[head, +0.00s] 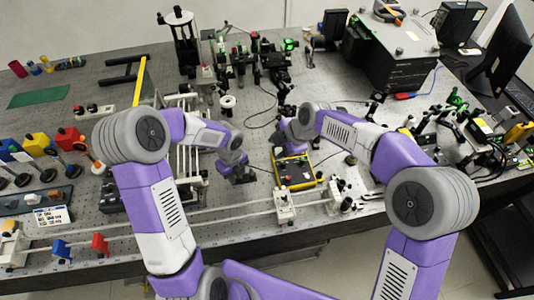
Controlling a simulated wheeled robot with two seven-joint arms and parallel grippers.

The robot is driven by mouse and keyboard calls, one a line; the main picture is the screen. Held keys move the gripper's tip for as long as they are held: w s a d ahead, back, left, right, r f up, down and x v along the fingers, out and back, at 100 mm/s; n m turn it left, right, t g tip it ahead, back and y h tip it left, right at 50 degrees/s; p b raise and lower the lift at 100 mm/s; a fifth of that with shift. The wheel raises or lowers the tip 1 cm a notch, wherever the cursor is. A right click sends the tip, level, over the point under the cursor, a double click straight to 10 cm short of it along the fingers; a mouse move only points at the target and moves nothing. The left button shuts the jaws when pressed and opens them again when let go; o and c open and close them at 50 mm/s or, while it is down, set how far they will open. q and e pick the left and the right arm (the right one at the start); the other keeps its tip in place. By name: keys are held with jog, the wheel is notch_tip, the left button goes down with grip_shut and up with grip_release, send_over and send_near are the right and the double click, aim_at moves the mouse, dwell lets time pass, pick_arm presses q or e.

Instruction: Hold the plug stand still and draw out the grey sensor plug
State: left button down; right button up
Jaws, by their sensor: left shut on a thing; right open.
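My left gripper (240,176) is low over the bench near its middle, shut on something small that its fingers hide. This is probably part of the plug stand, but I cannot make out its shape. My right gripper (290,150) is open, to the right of the left one, at the back edge of a black box with a yellow rim (298,174). I cannot tell whether it touches the box. The grey sensor plug cannot be picked out; it is too small or hidden by the grippers and arms.
A white rail (190,219) runs along the front of the optical bench (256,199). Metal rods stand left of my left gripper. Optics crowd the back and right, near a large grey instrument (390,55). Coloured blocks (70,138) stand at the left. A cable loops behind the grippers.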

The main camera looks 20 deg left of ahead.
aim_at(252, 170)
jog(key=shift+g, duration=0.5)
jog(key=s+a+f, duration=0.1)
jog(key=a+f, duration=0.1)
jog(key=f, duration=0.1)
jog(key=s+a+f, duration=0.1)
jog(key=a+f, duration=0.1)
jog(key=f, duration=0.2)
jog(key=s+a+f, duration=0.1)
jog(key=a+f, duration=0.2)
jog(key=f, duration=0.1)
jog(key=shift+s+a+f, duration=0.1)
jog(key=shift+s+f, duration=0.05)
jog(key=shift+f, duration=0.1)
jog(key=shift+c, duration=0.5)
grip_shut()
